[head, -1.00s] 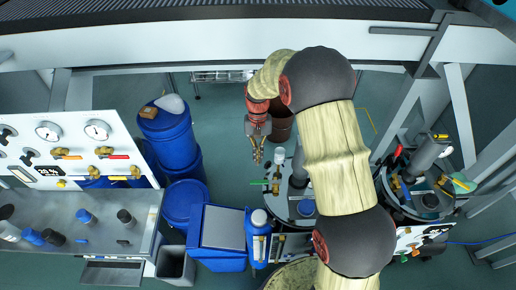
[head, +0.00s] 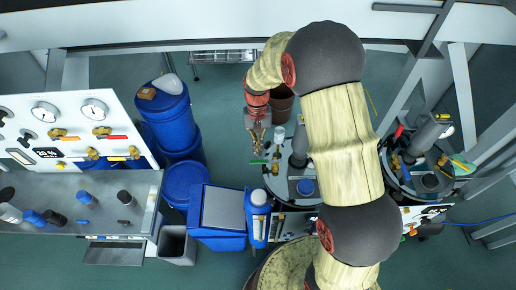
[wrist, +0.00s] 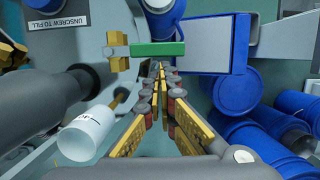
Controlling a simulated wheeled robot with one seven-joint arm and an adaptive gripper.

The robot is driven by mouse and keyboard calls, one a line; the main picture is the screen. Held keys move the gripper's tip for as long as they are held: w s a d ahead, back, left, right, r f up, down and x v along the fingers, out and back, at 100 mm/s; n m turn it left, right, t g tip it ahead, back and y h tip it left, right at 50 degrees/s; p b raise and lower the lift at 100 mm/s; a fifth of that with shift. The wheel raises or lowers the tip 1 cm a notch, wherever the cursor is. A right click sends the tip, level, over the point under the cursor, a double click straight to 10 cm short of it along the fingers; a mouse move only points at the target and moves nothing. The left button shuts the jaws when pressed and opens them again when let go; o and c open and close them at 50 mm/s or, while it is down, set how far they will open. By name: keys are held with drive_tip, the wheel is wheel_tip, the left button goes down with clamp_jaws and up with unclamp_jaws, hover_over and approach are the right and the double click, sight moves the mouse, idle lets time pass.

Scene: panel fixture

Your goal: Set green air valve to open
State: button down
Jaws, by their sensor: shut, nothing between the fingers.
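The green air valve has a green bar handle (wrist: 158,48) that lies crosswise in the wrist view. Its brass body (wrist: 117,50) is at the handle's left end. In the head view the small green handle (head: 259,161) shows just below my gripper (head: 257,150), at the left edge of a round grey vessel top. My gripper (wrist: 158,72) is shut and empty, its brass-coloured fingers meeting at the tips. The tips are close to the middle of the green handle in the wrist view. I cannot tell whether they touch it.
A white cylinder (wrist: 87,132) stands left of my fingers in the wrist view. A blue bin with a grey lid (head: 222,210) and blue drums (head: 170,120) are left of the vessel. A panel with gauges (head: 70,125) is at far left. A second vessel (head: 428,180) is at right.

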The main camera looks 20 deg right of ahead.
sight(255, 163)
drive_tip(key=shift+s+a+n+p, duration=0.35)
drive_tip(key=shift+n+p, duration=0.1)
drive_tip(key=shift+n, duration=0.25)
drive_tip(key=n, duration=0.1)
drive_tip(key=s+a+n+p, duration=0.1)
drive_tip(key=s+n+h+p, duration=0.1)
drive_tip(key=shift+a+r+n, duration=0.1)
drive_tip(key=shift+a+n, duration=0.15)
drive_tip(key=shift+n, duration=0.15)
drive_tip(key=s+n+p, duration=0.1)
drive_tip(key=s+n+h+p, duration=0.1)
drive_tip(key=n, duration=0.1)
drive_tip(key=shift+s+a+n, duration=0.25)
drive_tip(key=shift+a+n, duration=0.05)
drive_tip(key=shift+a, duration=0.05)
drive_tip(key=shift+s+d+n+t+h+p, duration=0.3)
drive_tip(key=shift+s+n+p, duration=0.5)
drive_tip(key=shift+n, duration=0.75)
drive_tip(key=shift+s+d+n+t+h+p, duration=0.15)
drive_tip(key=shift+s+d+n+t+p, duration=0.3)
drive_tip(key=shift+s+n, duration=0.85)
drive_tip(key=shift+s+d+n+t+h+p, duration=0.2)
drive_tip(key=shift+s+n+p, duration=0.55)
drive_tip(key=shift+n, duration=1)
drive_tip(key=shift+w, duration=0.1)
drive_tip(key=shift+a, duration=0.1)
